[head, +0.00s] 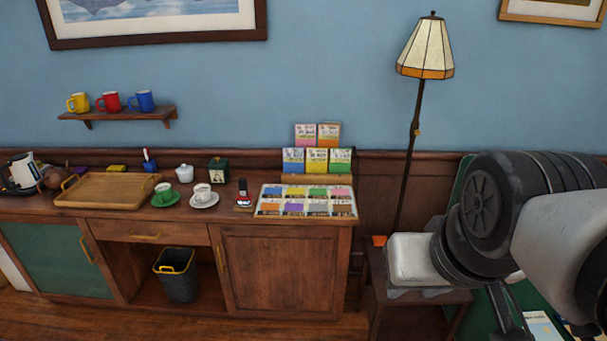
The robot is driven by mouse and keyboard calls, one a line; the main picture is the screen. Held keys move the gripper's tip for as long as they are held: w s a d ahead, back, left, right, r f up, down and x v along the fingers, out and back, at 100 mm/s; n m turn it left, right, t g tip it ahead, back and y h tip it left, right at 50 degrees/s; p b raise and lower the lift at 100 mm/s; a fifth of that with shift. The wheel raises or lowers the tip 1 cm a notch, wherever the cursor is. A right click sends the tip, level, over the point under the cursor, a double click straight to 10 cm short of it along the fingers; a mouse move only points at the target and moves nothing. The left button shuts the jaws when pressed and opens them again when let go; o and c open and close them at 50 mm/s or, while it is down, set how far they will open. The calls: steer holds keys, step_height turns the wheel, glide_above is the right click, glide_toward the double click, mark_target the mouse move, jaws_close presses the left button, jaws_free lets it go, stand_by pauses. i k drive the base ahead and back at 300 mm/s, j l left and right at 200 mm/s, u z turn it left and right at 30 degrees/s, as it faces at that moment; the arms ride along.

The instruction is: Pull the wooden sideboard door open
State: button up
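The sideboard (170,228) stands against the wall at left and centre. Its brown wooden door (283,268) is at the right end and looks shut, flush with the front. An upright brass handle (222,258) is on its left edge, beside the open middle bay. My arm comes in from the right, with dark round joints and pale links, well apart from the door. Its end is hard to make out among these parts, and I cannot tell whether the gripper is open or shut. Nothing of the arm touches the door.
A green-panelled door (58,258) is at left and a drawer (148,232) is above the bay holding a bin (178,276). A tray (115,192), cups and a card display (305,201) crowd the top. A side table (377,292) and lamp (413,130) stand right.

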mark_target(264, 271)
steer(key=i+j+z, duration=0.1)
steer(key=j, duration=0.25)
steer(key=i+j+z, duration=0.1)
steer(key=i+j, duration=0.3)
steer(key=j, duration=0.3)
steer(key=i+j+z, duration=0.15)
steer(key=j, duration=0.2)
steer(key=i+j+z, duration=0.1)
steer(key=j, duration=0.25)
